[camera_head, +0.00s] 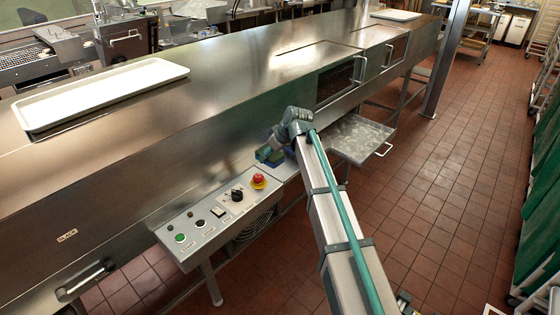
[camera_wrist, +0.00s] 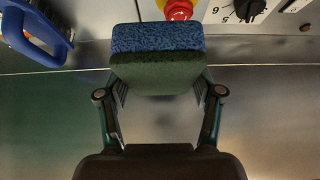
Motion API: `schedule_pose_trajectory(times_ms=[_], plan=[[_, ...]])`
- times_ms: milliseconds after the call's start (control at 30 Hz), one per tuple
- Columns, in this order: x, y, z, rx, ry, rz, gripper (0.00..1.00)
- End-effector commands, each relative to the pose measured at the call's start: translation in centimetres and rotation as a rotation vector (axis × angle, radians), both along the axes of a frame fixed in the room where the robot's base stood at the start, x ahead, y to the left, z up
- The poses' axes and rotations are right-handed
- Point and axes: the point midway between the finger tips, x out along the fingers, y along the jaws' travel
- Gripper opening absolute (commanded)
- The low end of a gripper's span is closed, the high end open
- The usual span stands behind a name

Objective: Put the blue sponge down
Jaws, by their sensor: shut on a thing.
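The sponge (camera_wrist: 157,38) has a speckled blue layer and a dark green layer. In the wrist view my gripper (camera_wrist: 160,90) is shut on the sponge, with one finger at each side of its green part. In the head view my gripper (camera_head: 272,153) is beside the machine's front, just past the far end of the control panel (camera_head: 205,232). The sponge is small and partly hidden there. I cannot tell whether it touches a surface below.
A red emergency button (camera_head: 259,180) and a black dial (camera_head: 237,195) stick up from the panel near the sponge. A blue handled object (camera_wrist: 38,38) lies at the upper left of the wrist view. A white tray (camera_head: 100,92) lies on the machine's top.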

Motion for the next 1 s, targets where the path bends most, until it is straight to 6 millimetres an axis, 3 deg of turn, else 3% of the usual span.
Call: schedule_pose_trajectory(times_ms=[33,200,400,833,1000], plan=[[1.7,-0.2,-0.3,-0.001,0.003,-0.001,0.38],[5.5,-0.8,-2.0,-0.002,0.003,-0.002,0.38],[8.1,-1.3,-5.4,0.000,0.003,-0.002,0.38],[10.3,-1.7,-8.3,-0.001,0.000,-0.001,0.38],[10.1,-1.7,-10.3,-0.002,0.001,0.000,0.38]])
